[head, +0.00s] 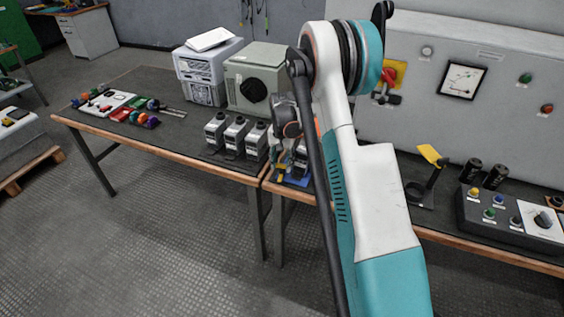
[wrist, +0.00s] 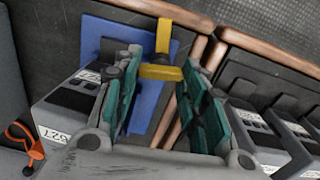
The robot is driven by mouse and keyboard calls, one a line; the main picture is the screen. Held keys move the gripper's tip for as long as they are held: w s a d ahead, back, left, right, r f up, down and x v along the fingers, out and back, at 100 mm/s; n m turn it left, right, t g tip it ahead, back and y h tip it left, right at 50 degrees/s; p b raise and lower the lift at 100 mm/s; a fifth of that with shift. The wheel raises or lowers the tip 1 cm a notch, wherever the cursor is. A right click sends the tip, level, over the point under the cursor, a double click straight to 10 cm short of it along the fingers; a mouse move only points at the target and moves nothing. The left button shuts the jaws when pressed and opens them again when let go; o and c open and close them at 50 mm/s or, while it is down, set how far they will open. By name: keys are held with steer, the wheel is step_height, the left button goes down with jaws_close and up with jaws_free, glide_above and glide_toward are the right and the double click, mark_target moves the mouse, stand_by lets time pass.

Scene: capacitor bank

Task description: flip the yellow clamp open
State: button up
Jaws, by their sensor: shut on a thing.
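The yellow clamp (wrist: 163,38) is in the upper middle of the wrist view, with a long bar and a short crosspiece, over a blue plate (wrist: 97,36). My gripper (wrist: 157,73) is shut on it, with the crosspiece between the teal-padded fingertips. In the head view a little of the yellow clamp (head: 281,169) shows low beside my arm, above the blue plate (head: 297,181). My arm hides most of the gripper there, and the fingers hide part of the clamp in the wrist view.
Grey labelled capacitor units (wrist: 75,92) stand close on both sides of the gripper. An orange-handled part (wrist: 24,138) lies at lower left. In the head view, a yellow-topped black stand (head: 425,181) and a button box (head: 500,215) are to the right.

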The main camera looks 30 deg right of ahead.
steer(key=o, duration=1.1)
steer(key=shift+r, duration=4)
